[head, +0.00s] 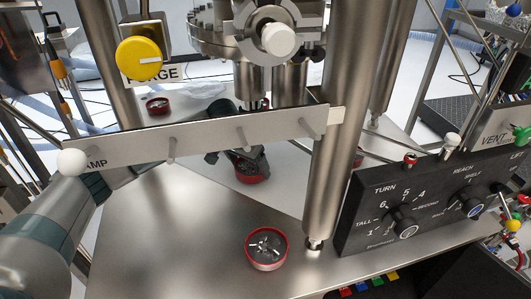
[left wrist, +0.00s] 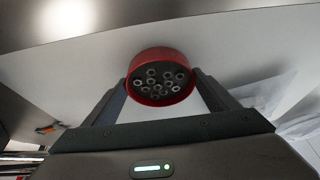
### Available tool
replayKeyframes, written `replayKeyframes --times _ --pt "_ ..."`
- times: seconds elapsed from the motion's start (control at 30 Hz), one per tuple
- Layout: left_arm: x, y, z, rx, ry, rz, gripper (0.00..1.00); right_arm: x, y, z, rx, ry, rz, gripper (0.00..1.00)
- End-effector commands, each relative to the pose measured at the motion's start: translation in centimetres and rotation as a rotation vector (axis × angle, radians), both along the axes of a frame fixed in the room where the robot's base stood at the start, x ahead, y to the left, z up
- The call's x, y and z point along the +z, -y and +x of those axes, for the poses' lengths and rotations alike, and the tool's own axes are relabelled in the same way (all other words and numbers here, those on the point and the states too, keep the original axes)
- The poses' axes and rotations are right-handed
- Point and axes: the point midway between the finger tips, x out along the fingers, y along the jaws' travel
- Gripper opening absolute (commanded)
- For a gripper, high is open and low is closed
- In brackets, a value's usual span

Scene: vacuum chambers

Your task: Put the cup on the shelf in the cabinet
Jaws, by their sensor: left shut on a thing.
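A round red-rimmed cup (head: 250,175) with a dark inside is held by my left gripper (head: 240,158), under and behind the pegged metal bar. In the left wrist view the red cup (left wrist: 161,77) sits between both fingers, its dark face with several small ring-shaped ends turned to the camera. My left gripper (left wrist: 161,95) is shut on it there. The bar and my arm partly hide the gripper in the head view. I cannot make out a cabinet or its shelf. My right gripper is not in view.
A similar red-rimmed cup (head: 266,262) stands on the steel table in front, and another red-rimmed piece (head: 158,104) lies behind. The pegged bar (head: 195,138) crosses above my gripper. A steel post (head: 340,130) and a black knob panel (head: 435,205) stand at right. The front-left table is clear.

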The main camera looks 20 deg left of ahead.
Motion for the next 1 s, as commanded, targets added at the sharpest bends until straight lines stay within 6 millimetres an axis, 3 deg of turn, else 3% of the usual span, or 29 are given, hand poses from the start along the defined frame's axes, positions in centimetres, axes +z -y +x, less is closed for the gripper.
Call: replayKeyframes --times 0.1,0.3,0.8,1.0 --pt "0.1 0.5 2.5 0.003 0.002 -0.001 0.46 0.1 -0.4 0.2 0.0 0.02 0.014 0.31" --pt "0.1 1.0 5.3 0.0 0.003 -0.001 0.46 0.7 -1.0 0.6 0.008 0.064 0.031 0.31" --pt "0.1 1.1 6.0 0.0 0.001 0.0 0.46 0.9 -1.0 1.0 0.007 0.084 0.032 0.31" --pt "0.1 1.5 7.7 0.0 0.002 0.0 0.46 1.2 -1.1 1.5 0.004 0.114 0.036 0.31"
